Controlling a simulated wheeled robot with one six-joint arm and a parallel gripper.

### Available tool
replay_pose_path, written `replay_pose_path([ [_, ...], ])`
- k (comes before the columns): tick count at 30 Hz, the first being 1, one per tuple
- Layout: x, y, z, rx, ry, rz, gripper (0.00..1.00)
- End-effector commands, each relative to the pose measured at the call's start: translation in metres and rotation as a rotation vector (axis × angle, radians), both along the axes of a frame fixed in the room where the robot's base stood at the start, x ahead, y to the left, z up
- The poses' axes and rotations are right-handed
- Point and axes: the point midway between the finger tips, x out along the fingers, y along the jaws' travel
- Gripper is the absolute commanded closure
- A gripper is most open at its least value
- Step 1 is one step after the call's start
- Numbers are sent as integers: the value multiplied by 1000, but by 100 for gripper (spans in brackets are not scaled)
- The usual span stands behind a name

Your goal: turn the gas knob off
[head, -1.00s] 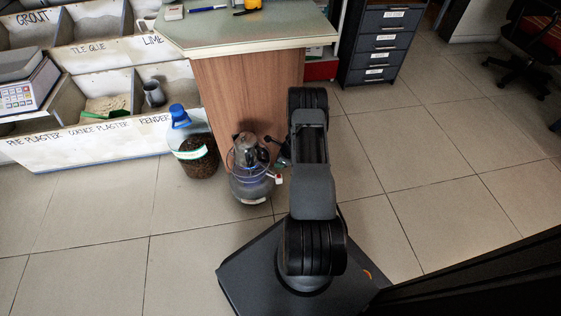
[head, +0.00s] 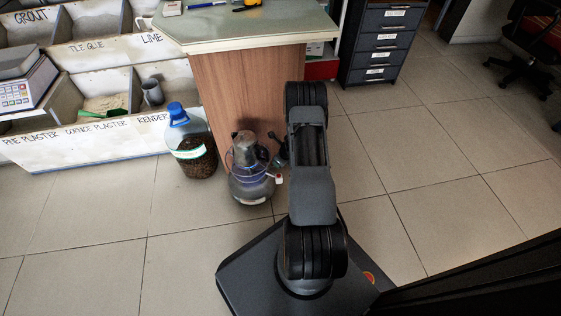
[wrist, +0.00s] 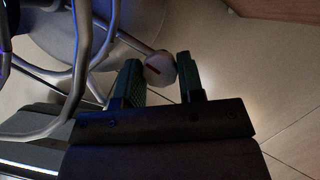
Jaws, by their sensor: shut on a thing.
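A gas cylinder (head: 249,187) with a metal burner or lamp top stands on the floor by the wooden counter. Its gas knob (head: 279,178) shows as a small pale spot with a red mark at its right side. In the wrist view the knob (wrist: 160,68) is pale and round, with a short dark red line slanting across its face. My gripper (wrist: 159,76) is shut on the knob, one finger on either side. In the head view my arm hides most of the gripper. Curved metal tubes (wrist: 83,45) of the cylinder's guard run left of the knob.
The counter (head: 250,85) rises right behind the cylinder. A water bottle with a blue cap (head: 190,145) stands to its left, near the plaster bins (head: 90,146). A dark drawer cabinet (head: 379,45) stands at the back right.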

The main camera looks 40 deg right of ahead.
Motion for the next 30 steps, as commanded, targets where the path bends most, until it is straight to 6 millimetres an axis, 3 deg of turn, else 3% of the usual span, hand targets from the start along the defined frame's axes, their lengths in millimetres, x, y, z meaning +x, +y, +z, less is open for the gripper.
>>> replay_pose_path([
  [6,-2,1,-1,2,5,1,88],
  [7,-2,1,-1,2,5,1,64],
  [14,-1,1,-1,1,2,1,42],
  [23,-1,0,3,0,0,0,41],
  [30,-14,-4,39,0,0,-1,41],
])
